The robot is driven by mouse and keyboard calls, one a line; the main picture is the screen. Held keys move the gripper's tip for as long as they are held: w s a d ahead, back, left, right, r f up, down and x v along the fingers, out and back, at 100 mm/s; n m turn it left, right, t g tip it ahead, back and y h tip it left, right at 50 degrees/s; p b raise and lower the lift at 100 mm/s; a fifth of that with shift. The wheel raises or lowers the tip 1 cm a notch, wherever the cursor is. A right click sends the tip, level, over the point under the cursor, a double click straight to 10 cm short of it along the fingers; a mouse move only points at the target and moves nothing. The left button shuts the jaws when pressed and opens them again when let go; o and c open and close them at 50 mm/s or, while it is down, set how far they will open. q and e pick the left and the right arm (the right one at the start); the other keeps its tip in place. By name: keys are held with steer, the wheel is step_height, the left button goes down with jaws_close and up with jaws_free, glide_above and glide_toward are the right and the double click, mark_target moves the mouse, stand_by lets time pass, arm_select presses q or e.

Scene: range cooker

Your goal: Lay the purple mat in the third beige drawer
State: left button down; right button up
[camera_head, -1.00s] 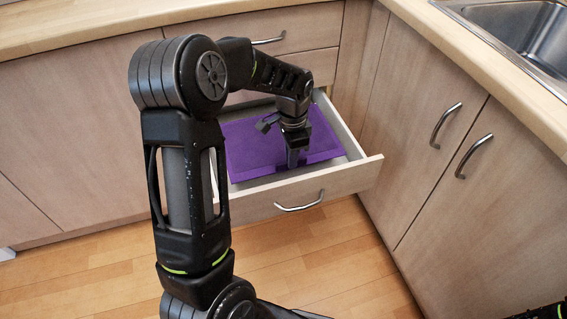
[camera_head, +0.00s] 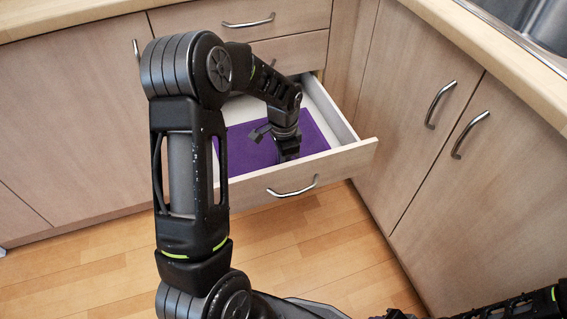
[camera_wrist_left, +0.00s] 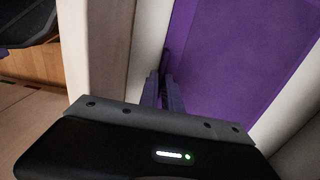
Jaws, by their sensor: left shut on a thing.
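The purple mat (camera_head: 312,136) lies in the open beige drawer (camera_head: 345,162), the third one down at the corner. It looks nearly flat, low between the drawer's walls. My left gripper (camera_head: 287,156) reaches down into the drawer behind its front panel and is shut on the mat's near edge. In the left wrist view the fingers (camera_wrist_left: 163,88) are close together at the edge of the mat (camera_wrist_left: 225,65), beside the drawer's pale wall.
Two shut drawers, with a handle (camera_head: 248,22) on the top one, are above the open drawer. Cupboard doors (camera_head: 415,140) stand close on the right, below the counter with the sink (camera_head: 530,22). The wooden floor (camera_head: 120,260) in front is clear.

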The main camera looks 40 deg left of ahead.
arm_select(q)
steer(key=c, duration=2)
jaws_free()
steer(key=shift+f, duration=0.1)
steer(key=o, duration=0.5)
steer(key=shift+c, duration=0.2)
step_height(320, 180, up, 12)
steer(key=p, duration=0.3)
steer(key=shift+r, duration=0.2)
